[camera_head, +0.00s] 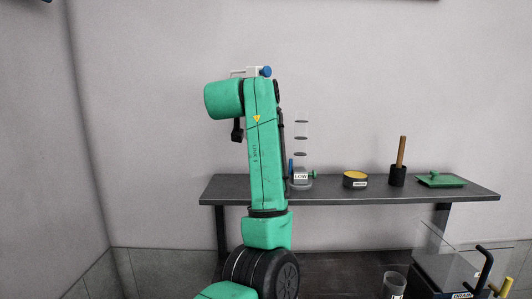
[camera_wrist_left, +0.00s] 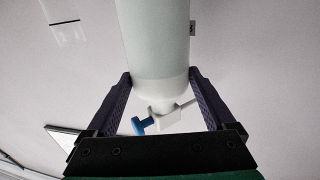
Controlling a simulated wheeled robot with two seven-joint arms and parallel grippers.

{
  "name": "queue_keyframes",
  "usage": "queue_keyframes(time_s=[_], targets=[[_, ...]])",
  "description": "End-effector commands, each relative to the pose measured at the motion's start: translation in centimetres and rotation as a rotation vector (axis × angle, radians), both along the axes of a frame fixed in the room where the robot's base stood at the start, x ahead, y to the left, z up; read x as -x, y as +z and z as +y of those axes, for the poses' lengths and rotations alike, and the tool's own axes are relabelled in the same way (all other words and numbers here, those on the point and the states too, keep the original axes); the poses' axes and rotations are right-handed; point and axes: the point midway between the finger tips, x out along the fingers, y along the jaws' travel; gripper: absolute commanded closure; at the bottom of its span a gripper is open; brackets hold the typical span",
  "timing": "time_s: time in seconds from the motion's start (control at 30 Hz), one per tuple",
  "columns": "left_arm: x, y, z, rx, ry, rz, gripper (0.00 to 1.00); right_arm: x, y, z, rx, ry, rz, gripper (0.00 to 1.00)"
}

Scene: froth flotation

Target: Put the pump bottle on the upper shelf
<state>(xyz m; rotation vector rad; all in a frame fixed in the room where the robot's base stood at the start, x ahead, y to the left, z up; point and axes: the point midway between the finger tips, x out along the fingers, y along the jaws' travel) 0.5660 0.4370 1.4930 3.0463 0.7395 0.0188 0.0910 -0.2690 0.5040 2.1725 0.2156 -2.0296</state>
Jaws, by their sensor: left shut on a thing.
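The pump bottle (camera_wrist_left: 155,40) fills the upper middle of the left wrist view, with a pale body, a white pump head and a blue knob. My left gripper (camera_wrist_left: 160,75) is shut on it, with one dark finger on each side of the body. In the head view only the white and blue pump head (camera_head: 252,72) shows above my green left arm; the arm hides the rest of the bottle and most of the gripper. The upper shelf (camera_head: 340,188) is a dark grey board, lower in the picture than the pump head. My right gripper is not in view.
The shelf's left end looks bare. Clear-walled equipment (camera_head: 450,250) stands at lower right.

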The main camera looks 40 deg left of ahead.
Motion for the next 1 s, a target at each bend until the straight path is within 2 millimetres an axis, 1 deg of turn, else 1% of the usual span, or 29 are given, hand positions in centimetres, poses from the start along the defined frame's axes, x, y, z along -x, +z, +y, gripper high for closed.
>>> queue_keyframes(time_s=[0.03, 0.13, 0.2, 0.3, 0.43, 0.5, 0.6, 0.7, 0.8, 0.83, 0.87, 1.0], targets=[[-0.1, -1.6, -0.1, 0.0, -0.002, 0.001, 1.0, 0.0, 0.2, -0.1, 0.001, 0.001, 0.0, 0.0], [-0.1, -4.8, -0.1, 0.0, -0.001, 0.001, 1.0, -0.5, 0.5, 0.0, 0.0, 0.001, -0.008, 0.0], [-0.1, -6.9, 0.0, 0.001, -0.001, 0.0, 1.0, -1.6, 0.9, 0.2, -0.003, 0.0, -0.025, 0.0], [-0.1, -9.2, 0.0, 0.0, 0.0, -0.001, 1.0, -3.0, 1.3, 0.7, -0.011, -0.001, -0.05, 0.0], [-0.1, -11.0, 0.0, -0.002, 0.0, -0.001, 1.0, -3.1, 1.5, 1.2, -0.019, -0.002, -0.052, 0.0], [-0.1, -12.3, 0.0, 0.0, -0.001, -0.001, 1.0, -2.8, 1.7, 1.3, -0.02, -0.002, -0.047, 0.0], [-0.1, -13.8, 0.0, -0.002, 0.0, -0.001, 1.0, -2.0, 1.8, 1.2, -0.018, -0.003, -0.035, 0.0], [-0.1, -14.1, 0.1, -0.002, 0.001, -0.004, 1.0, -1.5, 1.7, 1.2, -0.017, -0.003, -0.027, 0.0], [-0.1, -14.1, 0.0, -0.002, 0.0, -0.004, 1.0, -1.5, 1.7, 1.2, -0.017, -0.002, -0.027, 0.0], [-0.1, -14.3, 0.1, 0.0, 0.0, 0.0, 0.04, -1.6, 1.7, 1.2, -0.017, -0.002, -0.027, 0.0], [-0.2, -14.3, 0.1, 0.0, 0.0, 0.001, 0.0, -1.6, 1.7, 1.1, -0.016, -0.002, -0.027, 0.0], [-0.2, -14.3, 0.0, 0.0, 0.0, 0.0, 0.0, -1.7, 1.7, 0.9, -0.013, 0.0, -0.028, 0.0]])
